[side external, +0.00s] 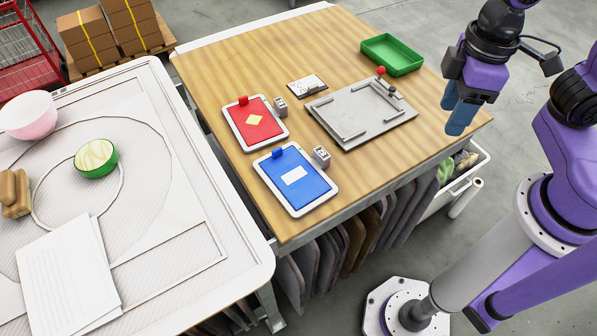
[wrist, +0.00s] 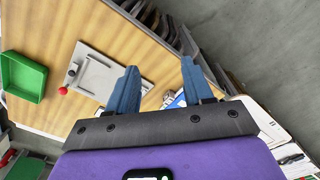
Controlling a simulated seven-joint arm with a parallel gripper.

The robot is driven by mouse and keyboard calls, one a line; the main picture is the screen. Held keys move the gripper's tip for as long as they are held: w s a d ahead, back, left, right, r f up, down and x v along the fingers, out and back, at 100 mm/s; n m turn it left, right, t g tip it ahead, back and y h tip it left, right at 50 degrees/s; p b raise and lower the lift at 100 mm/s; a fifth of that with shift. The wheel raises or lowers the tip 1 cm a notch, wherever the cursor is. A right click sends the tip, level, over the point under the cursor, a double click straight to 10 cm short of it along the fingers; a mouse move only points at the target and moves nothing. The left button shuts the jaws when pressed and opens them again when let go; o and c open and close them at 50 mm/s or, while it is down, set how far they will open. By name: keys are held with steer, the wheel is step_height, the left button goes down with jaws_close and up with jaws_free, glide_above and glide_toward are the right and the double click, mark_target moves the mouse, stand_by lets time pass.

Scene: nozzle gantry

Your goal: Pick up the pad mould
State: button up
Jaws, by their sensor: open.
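Two flat moulds lie on the wooden table, and I cannot tell which is the pad mould. The other is a blue panel (side external: 303,192) with a white rectangle, in a white frame with a blue knob. Part of the blue one shows between my fingers in the wrist view (wrist: 177,101); the rest is hidden. My gripper (side external: 456,110) is open and empty, above the table's right edge, well away from both moulds. Its blue fingers also show in the wrist view (wrist: 159,67).
A grey metal plate (side external: 350,128) with bars and a red-knobbed lever lies between the moulds and my gripper. A green tray (side external: 392,54) stands behind it. Small grey blocks (side external: 321,156) (side external: 281,105) sit beside the moulds. A white-topped table (side external: 180,190) stands left.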

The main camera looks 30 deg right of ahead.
mark_target(322, 152)
steer(key=w+a+r+m, duration=0.2)
steer(key=w+a+m, duration=0.7)
steer(key=w+a, duration=0.55)
step_height(322, 152, down, 18)
steer(key=shift+s+a+r, duration=0.15)
steer(key=shift+c, duration=0.3)
jaws_close()
